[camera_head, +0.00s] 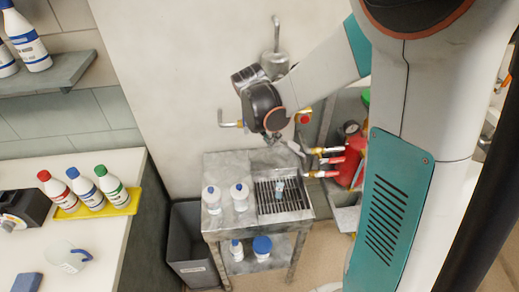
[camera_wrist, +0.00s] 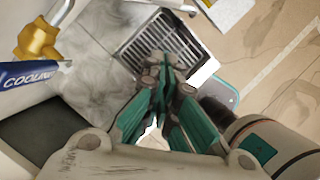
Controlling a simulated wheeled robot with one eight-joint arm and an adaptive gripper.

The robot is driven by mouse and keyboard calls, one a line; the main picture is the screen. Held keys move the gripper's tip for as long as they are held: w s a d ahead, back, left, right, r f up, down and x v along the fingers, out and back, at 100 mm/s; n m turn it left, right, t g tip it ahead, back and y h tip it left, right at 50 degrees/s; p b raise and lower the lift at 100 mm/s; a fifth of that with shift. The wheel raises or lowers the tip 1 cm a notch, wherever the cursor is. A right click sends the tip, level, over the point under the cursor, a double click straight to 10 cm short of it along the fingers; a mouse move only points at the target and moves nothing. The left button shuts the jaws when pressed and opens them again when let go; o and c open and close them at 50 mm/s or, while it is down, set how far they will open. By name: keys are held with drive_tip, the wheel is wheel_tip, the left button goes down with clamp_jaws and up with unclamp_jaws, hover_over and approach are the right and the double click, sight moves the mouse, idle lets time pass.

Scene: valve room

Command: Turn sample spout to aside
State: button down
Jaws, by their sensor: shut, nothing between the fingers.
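A thin grey bent pipe (camera_head: 224,119) with a brass end sticks out left of my wrist in the head view, above the steel sink stand. It looks like the sample spout, but I cannot be sure. In the wrist view a brass fitting (camera_wrist: 38,40) is at the upper left, beside a blue label reading "COOLING" (camera_wrist: 28,73). My gripper (camera_wrist: 164,64) is shut and empty, its fingertips together in front of the drain grate (camera_wrist: 140,50) in the picture. In the head view my wrist hides part of the pipework on the wall.
The steel stand (camera_head: 225,172) holds white bottles and a small bottle on its grate. Red-handled brass valves (camera_head: 328,160) and a red tank stand at the right. A grey bin (camera_head: 189,240) is at the left of the stand. A white counter (camera_head: 118,172) with capped bottles is further left.

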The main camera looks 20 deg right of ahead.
drive_tip(key=b, duration=0.2)
approach(293, 150)
drive_tip(key=s+a+f, duration=0.1)
drive_tip(key=a+f, duration=0.3)
drive_tip(key=f, duration=0.1)
drive_tip(key=shift+n, duration=0.3)
drive_tip(key=d, duration=0.2)
drive_tip(key=w+d, duration=0.1)
drive_tip(key=shift+w+d+f, duration=0.15)
drive_tip(key=shift+d+f, duration=0.2)
drive_tip(key=shift+w+d+b, duration=0.2)
drive_tip(key=shift+d+b, duration=0.3)
drive_tip(key=shift+d, duration=0.5)
